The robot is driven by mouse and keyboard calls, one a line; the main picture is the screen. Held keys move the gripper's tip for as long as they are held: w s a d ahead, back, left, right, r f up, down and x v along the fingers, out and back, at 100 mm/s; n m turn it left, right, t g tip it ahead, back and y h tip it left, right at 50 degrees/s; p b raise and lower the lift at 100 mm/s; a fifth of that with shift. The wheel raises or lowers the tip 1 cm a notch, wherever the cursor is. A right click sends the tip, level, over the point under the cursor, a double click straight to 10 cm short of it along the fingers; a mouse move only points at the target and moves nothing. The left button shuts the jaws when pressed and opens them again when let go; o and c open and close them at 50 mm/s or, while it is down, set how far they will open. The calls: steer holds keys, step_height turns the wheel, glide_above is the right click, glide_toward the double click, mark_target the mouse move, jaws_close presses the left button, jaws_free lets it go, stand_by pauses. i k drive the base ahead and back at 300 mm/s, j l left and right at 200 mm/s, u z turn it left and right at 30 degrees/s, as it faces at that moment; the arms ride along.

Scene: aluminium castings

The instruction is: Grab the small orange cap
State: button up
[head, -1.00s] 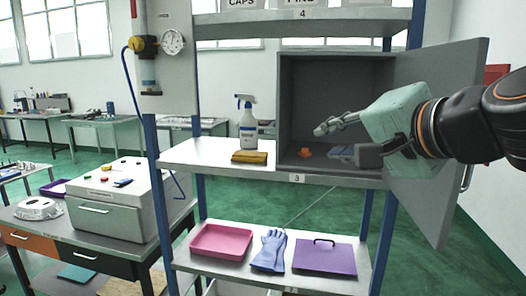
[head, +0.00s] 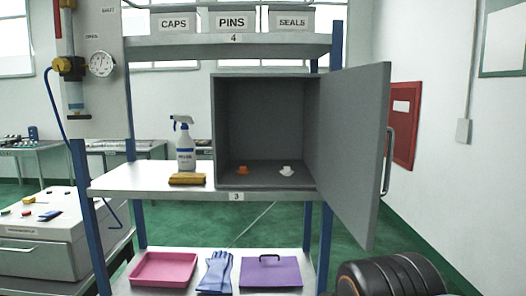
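The small orange cap (head: 242,170) sits on the floor of the open grey cabinet (head: 265,182), left of its middle. A small white cap-like piece (head: 287,170) sits to its right, apart from it. Both look upright. The cabinet stands on shelf 3, and its door (head: 350,150) is swung open to the right. My gripper is out of the picture; only a dark link of my arm shows at the bottom right, below the door.
The lower shelf holds a pink tray (head: 135,280), blue gloves (head: 216,272) and a purple lidded piece (head: 270,274). The cabinet opening is clear.

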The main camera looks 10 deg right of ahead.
mark_target(242, 170)
steer(key=l+u, duration=0.25)
steer(key=l, duration=0.45)
steer(key=l+u, duration=0.3)
steer(key=l, duration=0.45)
steer(key=i+l+u, duration=0.15)
steer(key=i+l, duration=0.35)
steer(key=k, duration=0.3)
steer(key=i+j+z, duration=0.25)
steer(key=j, duration=0.35)
steer(key=j+z, duration=0.25)
steer(key=j, duration=0.3)
